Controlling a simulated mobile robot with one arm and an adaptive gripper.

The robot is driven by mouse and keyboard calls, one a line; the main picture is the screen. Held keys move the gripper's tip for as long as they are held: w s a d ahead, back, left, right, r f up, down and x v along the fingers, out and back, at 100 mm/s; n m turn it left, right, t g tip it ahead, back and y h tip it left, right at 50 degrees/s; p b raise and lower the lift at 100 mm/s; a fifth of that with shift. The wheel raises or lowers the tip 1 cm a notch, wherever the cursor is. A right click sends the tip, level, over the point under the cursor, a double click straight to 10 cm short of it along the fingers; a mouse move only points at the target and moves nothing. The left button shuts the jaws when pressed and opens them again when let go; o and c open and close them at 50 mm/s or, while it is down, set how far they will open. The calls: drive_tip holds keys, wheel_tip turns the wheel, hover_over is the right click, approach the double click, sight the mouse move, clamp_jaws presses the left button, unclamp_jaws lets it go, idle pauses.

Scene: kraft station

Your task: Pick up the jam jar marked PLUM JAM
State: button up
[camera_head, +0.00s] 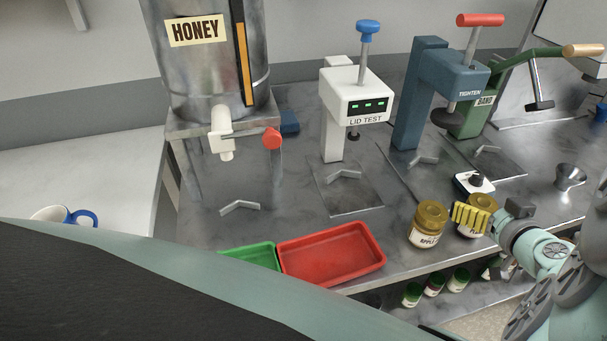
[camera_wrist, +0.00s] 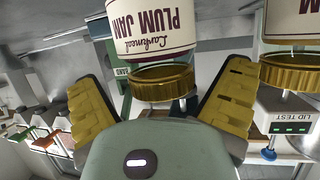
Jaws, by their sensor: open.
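The jam jar marked PLUM JAM (camera_wrist: 152,30) shows upside down in the wrist view, with a cream label and a gold lid. Its lid lies between the two spread yellow fingers of my gripper (camera_wrist: 162,80), with gaps on both sides. In the head view, my gripper (camera_head: 470,216) is at the bench's front right, and its yellow fingers partly cover the plum jar (camera_head: 484,200). A second gold-lidded jar (camera_head: 427,228), its label seeming to read APPLE, stands just left of it. This neighbour also shows at the right of the wrist view (camera_wrist: 292,72).
A red tray (camera_head: 335,255) and a green tray (camera_head: 250,255) lie left of the jars. Several small jars (camera_head: 434,285) stand on a lower shelf.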

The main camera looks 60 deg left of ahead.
drive_tip(key=shift+w+a+f, duration=0.1)
drive_tip(key=shift+a, duration=0.25)
drive_tip(key=shift+d, duration=0.1)
drive_tip(key=c, duration=1.4)
